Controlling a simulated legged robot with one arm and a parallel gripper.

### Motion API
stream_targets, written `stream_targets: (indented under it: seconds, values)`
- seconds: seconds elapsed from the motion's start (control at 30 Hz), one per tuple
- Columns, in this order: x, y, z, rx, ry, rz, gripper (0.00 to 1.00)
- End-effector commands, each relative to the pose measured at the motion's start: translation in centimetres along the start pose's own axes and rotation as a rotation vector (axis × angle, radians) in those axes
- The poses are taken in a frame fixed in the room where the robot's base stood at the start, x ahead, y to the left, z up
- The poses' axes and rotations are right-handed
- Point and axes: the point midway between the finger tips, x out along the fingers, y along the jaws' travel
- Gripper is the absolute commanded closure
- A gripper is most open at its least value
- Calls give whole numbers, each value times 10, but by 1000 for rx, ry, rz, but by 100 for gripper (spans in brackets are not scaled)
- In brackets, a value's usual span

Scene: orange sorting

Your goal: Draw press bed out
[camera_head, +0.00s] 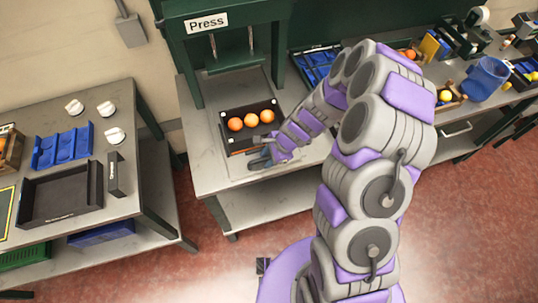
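The press (207,22), a dark green frame with a "Press" sign, stands on a light grey table at the upper middle. Its bed is a black tray (230,139) with three oranges (252,120) in a row, lying on a grey plate in front of the press opening. My gripper (259,152) is low at the tray's front edge, with its dark fingers close to or at that edge. Whether they touch or grip the tray's front is too small to tell. My arm comes in from the right and hides part of the table.
A left table (130,208) holds a blue tray (62,147), a black open tray (60,195) and several white-topped items. A right bench carries a blue bin (484,80) and small trays with fruit. The press table's front is bare; red floor lies open between the tables.

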Motion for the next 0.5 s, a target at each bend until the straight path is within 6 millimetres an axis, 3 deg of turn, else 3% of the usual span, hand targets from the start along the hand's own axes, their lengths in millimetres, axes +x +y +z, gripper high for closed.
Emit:
stream_targets:
  seconds: [0.33, 0.5]
  values:
    - [-4, -3, -4, 1, 4, -7, 58]
    - [-21, -5, -4, -1, 7, -11, 58]
